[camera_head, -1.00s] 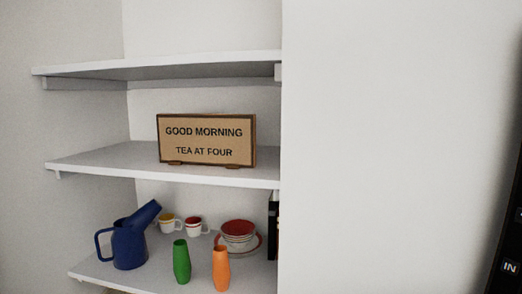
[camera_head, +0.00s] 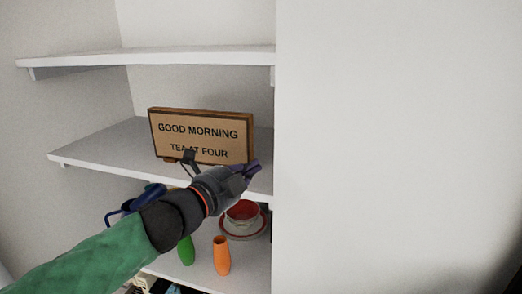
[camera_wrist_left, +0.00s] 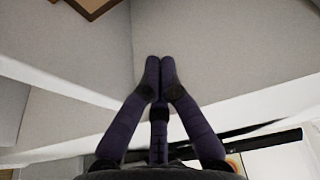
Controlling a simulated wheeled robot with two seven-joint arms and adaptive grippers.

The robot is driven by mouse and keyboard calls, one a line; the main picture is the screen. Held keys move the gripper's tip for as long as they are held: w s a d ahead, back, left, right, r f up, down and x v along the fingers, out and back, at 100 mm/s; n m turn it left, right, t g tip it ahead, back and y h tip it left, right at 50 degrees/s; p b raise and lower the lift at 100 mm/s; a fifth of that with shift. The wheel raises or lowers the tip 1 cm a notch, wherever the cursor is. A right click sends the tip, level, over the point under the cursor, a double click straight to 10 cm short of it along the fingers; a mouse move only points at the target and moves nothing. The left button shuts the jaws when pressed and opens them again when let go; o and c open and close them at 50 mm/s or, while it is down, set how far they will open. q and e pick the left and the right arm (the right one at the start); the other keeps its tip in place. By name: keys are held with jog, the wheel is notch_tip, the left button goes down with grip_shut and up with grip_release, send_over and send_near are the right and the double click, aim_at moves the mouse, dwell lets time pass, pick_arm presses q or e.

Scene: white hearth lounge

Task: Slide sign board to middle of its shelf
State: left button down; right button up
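The sign board (camera_head: 200,131) is a tan panel with a dark wooden frame reading "GOOD MORNING TEA AT FOUR". It stands upright on the middle shelf (camera_head: 95,146), toward the shelf's right end. My left gripper (camera_head: 252,170) is in front of the shelf's front edge, near the board's lower right corner, and covers part of its base. In the left wrist view its fingertips (camera_wrist_left: 160,64) meet with nothing between them. A corner of the board (camera_wrist_left: 92,5) shows at the top left there, apart from the fingers. My right gripper is not in view.
The lower shelf holds an orange vase (camera_head: 221,256), a green vase (camera_head: 186,251), a red-and-white bowl (camera_head: 243,215) and a blue jug (camera_head: 128,207), partly behind my arm. The upper shelf (camera_head: 150,57) is above the board. The middle shelf is bare left of the board.

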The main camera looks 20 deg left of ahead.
pick_arm(q)
jog(key=shift+w+d, duration=0.1)
jog(key=shift+w, duration=0.25)
jog(key=shift+s+r+b, duration=0.1)
jog(key=shift+r+b, duration=0.25)
jog(key=shift+r, duration=0.05)
jog(key=x, duration=0.7)
jog(key=shift+f, duration=0.2)
jog(key=a, duration=0.1)
jog(key=a+p, duration=0.1)
jog(key=a, duration=0.1)
jog(key=shift+r, duration=0.3)
jog(key=shift+a, duration=0.35)
jog(key=shift+a+f, duration=0.1)
jog(key=shift+a, duration=0.05)
jog(key=shift+w, duration=0.25)
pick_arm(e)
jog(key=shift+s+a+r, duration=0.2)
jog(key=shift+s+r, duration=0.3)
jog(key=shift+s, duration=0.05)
pick_arm(q)
jog(key=shift+s, duration=0.15)
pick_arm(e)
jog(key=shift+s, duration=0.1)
